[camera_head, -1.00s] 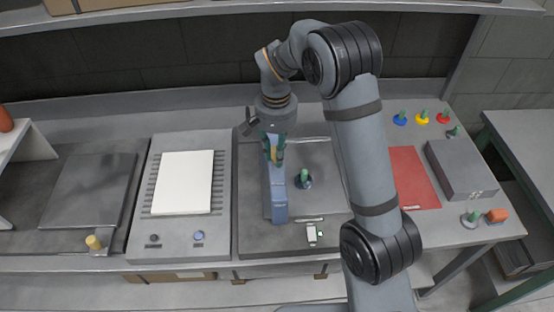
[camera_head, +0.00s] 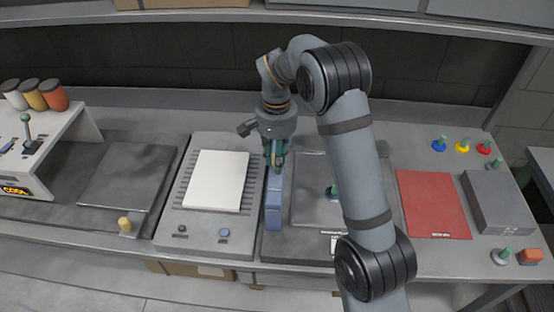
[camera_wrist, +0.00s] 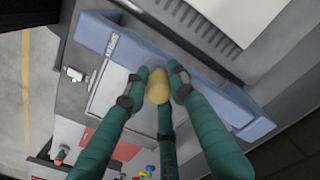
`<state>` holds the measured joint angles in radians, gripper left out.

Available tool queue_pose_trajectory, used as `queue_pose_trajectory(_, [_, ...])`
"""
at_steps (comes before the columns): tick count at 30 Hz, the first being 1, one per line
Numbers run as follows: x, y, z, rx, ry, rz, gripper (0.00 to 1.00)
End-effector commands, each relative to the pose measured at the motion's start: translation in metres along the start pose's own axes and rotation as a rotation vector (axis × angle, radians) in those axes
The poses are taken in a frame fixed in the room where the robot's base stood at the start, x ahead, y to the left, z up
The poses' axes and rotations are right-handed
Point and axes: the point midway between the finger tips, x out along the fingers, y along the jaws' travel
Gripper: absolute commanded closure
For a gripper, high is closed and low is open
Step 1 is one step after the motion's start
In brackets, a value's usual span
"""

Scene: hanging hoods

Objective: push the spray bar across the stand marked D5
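The spray bar (camera_head: 273,207) is a long blue bar lying front to back along the left edge of a grey stand with a dark plate (camera_head: 308,212). My gripper (camera_head: 275,158) is over the bar's far part. In the wrist view its green fingers close around a yellowish knob (camera_wrist: 158,86) on the bar. The stand's marking is too small to read, and my arm covers its right side.
Left of the bar is a grooved stand with a white sheet (camera_head: 216,181) and two front knobs. Farther left is another dark plate (camera_head: 127,178). At right are a red mat (camera_head: 432,203), a grey box (camera_head: 497,200) and several coloured knobs. A shelf runs above.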

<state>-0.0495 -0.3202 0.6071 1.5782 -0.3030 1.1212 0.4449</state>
Motion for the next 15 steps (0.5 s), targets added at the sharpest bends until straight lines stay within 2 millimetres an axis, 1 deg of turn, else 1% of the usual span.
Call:
queue_pose_trajectory(1, [-0.0025,-0.0043,-0.0012,-0.006,0.009,-0.009,0.74])
queue_pose_trajectory(9, [-0.0011,-0.0022,-0.0004,-0.005,0.004,-0.004,0.59])
queue_pose_trajectory(15, [-0.0005,-0.0011,-0.0001,-0.004,0.003,-0.001,0.59])
